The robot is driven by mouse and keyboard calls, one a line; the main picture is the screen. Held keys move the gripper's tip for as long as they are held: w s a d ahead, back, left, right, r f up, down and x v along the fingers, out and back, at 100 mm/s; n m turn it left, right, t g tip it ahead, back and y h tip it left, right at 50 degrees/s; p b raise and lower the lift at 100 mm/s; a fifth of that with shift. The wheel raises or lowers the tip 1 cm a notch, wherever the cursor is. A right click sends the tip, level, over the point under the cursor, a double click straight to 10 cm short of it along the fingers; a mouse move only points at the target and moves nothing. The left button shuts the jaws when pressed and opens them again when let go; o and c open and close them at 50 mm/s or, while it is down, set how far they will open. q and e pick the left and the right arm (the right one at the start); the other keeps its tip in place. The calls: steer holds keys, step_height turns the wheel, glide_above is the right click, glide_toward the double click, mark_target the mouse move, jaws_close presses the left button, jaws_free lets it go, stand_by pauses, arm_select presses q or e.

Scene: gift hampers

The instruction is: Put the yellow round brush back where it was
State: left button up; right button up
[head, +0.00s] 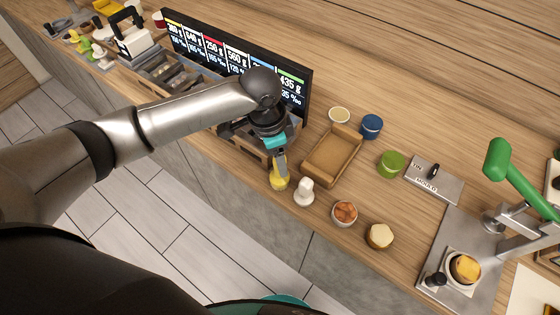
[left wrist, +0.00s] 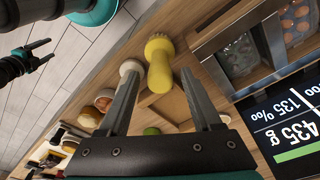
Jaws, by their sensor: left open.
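The yellow round brush (head: 279,182) stands near the front edge of the wooden counter. My left gripper (head: 278,158) is directly above it, partly hiding its upper part in the head view. In the left wrist view the brush (left wrist: 159,68) appears between the two spread fingertips of my left gripper (left wrist: 158,82). The jaws are open; I cannot tell whether a finger touches the brush. My right gripper (left wrist: 41,55) shows small at the upper left of the left wrist view, away from the counter, with its fingers apart.
A white knobbed item (head: 304,191) stands close right of the brush. A tan tray (head: 331,158) lies behind it. A bowl (head: 344,213), a green cup (head: 391,164) and a blue cup (head: 371,126) stand further right. A price display (head: 290,88) stands behind my left gripper.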

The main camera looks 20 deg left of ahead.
arm_select(q)
steer(key=r, duration=0.5)
steer(key=a+r, duration=0.1)
steer(key=r, duration=0.2)
steer(key=shift+s+r+p, duration=0.25)
steer(key=shift+s+p, duration=0.05)
steer(key=shift+p, duration=0.1)
